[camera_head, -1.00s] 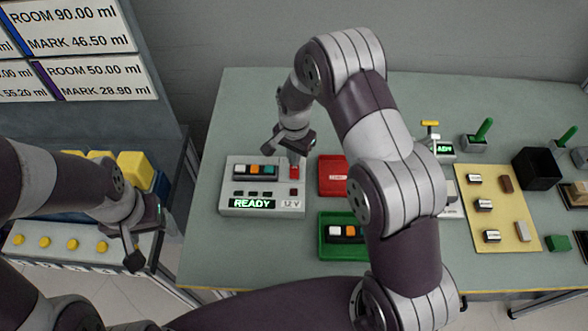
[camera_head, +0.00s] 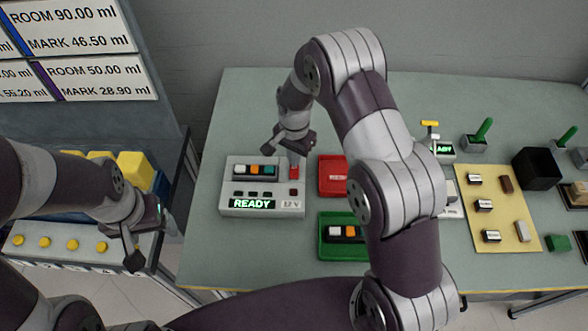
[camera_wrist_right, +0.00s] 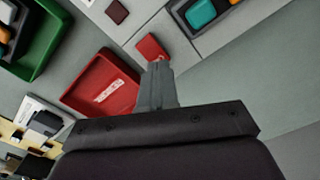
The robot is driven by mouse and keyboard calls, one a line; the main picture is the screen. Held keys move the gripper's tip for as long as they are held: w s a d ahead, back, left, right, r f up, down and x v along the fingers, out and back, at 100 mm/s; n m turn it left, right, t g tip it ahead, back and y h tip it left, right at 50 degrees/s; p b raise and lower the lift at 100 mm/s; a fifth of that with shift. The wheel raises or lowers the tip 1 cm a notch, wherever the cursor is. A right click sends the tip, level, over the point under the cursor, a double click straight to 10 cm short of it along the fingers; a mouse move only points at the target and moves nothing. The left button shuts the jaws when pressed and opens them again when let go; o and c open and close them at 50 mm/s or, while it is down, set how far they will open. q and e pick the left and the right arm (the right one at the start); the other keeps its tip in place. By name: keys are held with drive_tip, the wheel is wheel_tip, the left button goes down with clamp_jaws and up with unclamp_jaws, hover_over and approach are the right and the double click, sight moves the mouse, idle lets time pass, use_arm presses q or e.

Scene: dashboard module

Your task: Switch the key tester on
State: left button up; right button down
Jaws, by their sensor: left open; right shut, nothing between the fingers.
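The key tester (camera_head: 235,208) is a pale grey box on the table, left of centre. Its display glows green with READY, beside a 12 V label. A block with white, orange and teal keys (camera_head: 254,170) sits in its upper part. A red switch (camera_head: 294,173) stands at its upper right; it also shows in the right wrist view (camera_wrist_right: 150,47). My right gripper (camera_head: 297,155) is shut and empty, its tips right at the red switch; I cannot tell whether they touch it. My left gripper (camera_head: 150,240) is open and empty, left of the table.
A red tray (camera_head: 331,177) and a green tray (camera_head: 328,250) lie just right of the tester. A yellow mat (camera_head: 508,232) with small blocks, a black box (camera_head: 536,174) and green levers are further right. A yellow-button console (camera_head: 90,257) is at left.

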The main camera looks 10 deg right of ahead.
drive_tip(key=shift+f+b, duration=0.65)
drive_tip(key=shift+f, duration=0.35)
idle(0.7)
wheel_tip(320, 180, up, 7)
drive_tip(key=p, duration=0.5)
drive_tip(key=shift+r+p, duration=0.15)
drive_tip(key=shift+p, duration=0.15)
